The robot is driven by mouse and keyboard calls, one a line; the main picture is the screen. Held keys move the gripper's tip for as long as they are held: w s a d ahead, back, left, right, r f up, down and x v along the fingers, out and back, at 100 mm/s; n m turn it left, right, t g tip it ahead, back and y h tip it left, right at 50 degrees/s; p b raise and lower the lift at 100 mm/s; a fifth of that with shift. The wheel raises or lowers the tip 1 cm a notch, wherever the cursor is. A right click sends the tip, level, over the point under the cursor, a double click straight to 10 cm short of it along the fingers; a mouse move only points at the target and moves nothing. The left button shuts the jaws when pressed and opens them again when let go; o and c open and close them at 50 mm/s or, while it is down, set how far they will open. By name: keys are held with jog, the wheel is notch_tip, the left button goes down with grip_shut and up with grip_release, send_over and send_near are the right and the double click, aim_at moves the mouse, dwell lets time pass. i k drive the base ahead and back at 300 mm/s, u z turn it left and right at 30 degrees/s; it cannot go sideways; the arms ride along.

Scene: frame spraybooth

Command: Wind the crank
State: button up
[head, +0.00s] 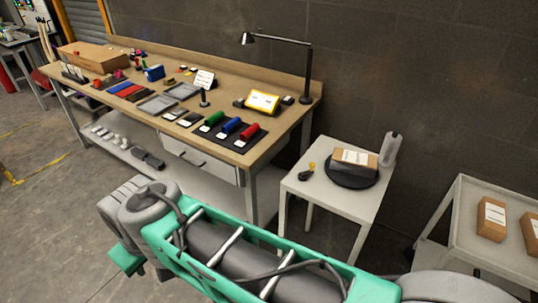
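I cannot make out a crank for certain in the head view. A small dark piece with a yellow top (308,171) lies on the left part of the small white table (314,195); it is too small to tell whether it is a crank. Beside it on the same table is a round black disc (345,181) with a labelled cardboard box (354,161) on it. My teal and grey arm stretches across the bottom of the view, in front of the tables. My gripper's fingers are not visible.
A long workbench (225,165) holds red, green and blue rolls, grey trays, a yellow-framed sign (263,102) and a black desk lamp (309,72). A pale bottle (390,150) stands behind the disc. A trolley (460,215) with boxes is at right. Floor at left is clear.

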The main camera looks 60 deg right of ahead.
aim_at(303, 176)
jog(key=z, duration=0.25)
jog(key=i, duration=0.95)
jog(key=z, duration=0.6)
